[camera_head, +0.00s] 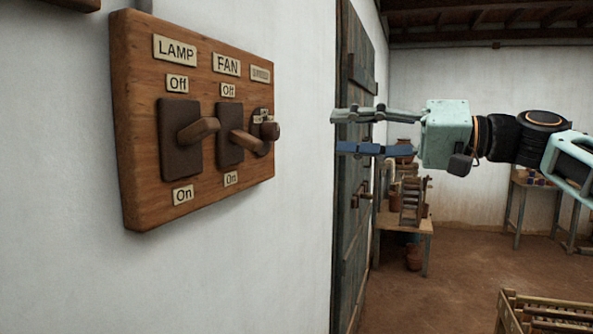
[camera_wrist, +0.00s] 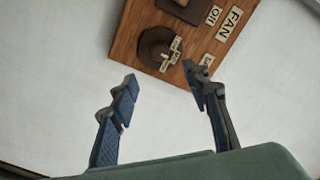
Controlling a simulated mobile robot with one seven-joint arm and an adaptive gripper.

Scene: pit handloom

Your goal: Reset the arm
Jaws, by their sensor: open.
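My gripper (camera_head: 336,131) is open and empty, held out level to the right of the switch board, with its fingers pointing left. In the wrist view my gripper (camera_wrist: 162,82) has its fingers well apart, with the board's end beyond them. The wooden switch board (camera_head: 145,120) is on the white wall. It carries a lamp lever (camera_head: 199,129), a fan lever (camera_head: 247,141) and a third dark knob (camera_head: 269,131) at the far end. The knob also shows in the wrist view (camera_wrist: 153,44). I see no contact between the fingers and the board.
A dark wooden door (camera_head: 352,230) stands in the wall behind my gripper. A table (camera_head: 410,223) with pots and a rack is beyond it. A slatted wooden crate (camera_head: 545,305) is at the lower right. The brown floor between is mostly clear.

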